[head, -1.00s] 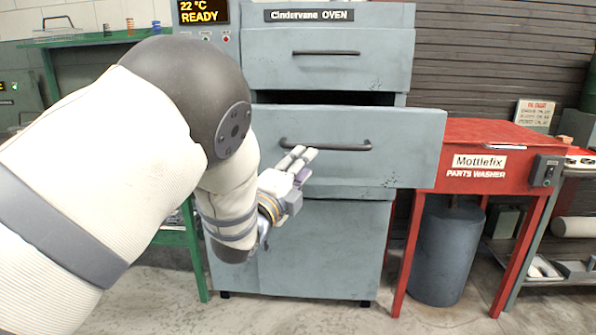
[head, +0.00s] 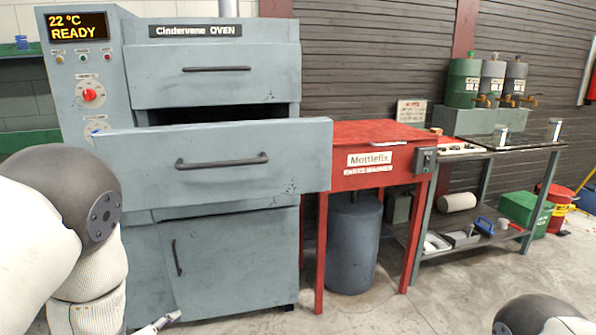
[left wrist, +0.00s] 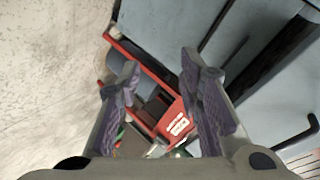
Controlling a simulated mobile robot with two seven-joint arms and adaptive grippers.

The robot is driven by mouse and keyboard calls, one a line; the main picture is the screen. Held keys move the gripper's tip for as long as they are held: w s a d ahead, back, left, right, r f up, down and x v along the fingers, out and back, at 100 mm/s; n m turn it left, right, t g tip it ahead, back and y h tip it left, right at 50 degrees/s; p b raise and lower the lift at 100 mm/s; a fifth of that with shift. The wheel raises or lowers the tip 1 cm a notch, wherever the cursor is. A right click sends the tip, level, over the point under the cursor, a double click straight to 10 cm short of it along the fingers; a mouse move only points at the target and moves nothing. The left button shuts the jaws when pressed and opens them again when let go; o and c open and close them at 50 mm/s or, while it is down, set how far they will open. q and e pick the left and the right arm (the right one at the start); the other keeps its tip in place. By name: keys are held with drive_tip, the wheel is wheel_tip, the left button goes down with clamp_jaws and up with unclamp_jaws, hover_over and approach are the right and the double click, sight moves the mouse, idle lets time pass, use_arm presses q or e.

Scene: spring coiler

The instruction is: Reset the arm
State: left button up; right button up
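My left arm (head: 92,235) comes in at the lower left of the head view, bent down in front of the oven. Only a fingertip of my left gripper (head: 165,322) shows at the bottom edge there. In the left wrist view the left gripper (left wrist: 160,70) has its two fingers spread apart with nothing between them. It is clear of the drawer handle (head: 222,161). A rounded part of my right arm (head: 540,312) shows at the lower right; its gripper is out of view.
The grey oven's (head: 215,75) middle drawer (head: 290,155) stands pulled out. The lower door (head: 230,260) is below it. A red parts washer (head: 375,135) stands to the right over a grey drum (head: 352,245). A shelf bench (head: 475,165) is further right. Floor in front is clear.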

use_arm(q)
drive_tip(key=s+f+n+g, duration=0.5)
drive_tip(key=s+f, duration=0.4)
drive_tip(key=s, duration=0.6)
drive_tip(key=s+d+f+n+g+p, duration=0.1)
drive_tip(key=s+n+g, duration=0.2)
drive_tip(key=s, duration=1.1)
drive_tip(key=s+d+f+n+g+p, duration=0.1)
drive_tip(key=s+n+g, duration=0.3)
drive_tip(key=s, duration=1)
drive_tip(key=d+g, duration=0.1)
drive_tip(key=g, duration=0.1)
drive_tip(key=shift+s+f+g, duration=0.3)
use_arm(e)
drive_tip(key=shift+t, duration=0.6)
drive_tip(key=w+r, duration=0.3)
use_arm(q)
drive_tip(key=shift+w+a, duration=0.1)
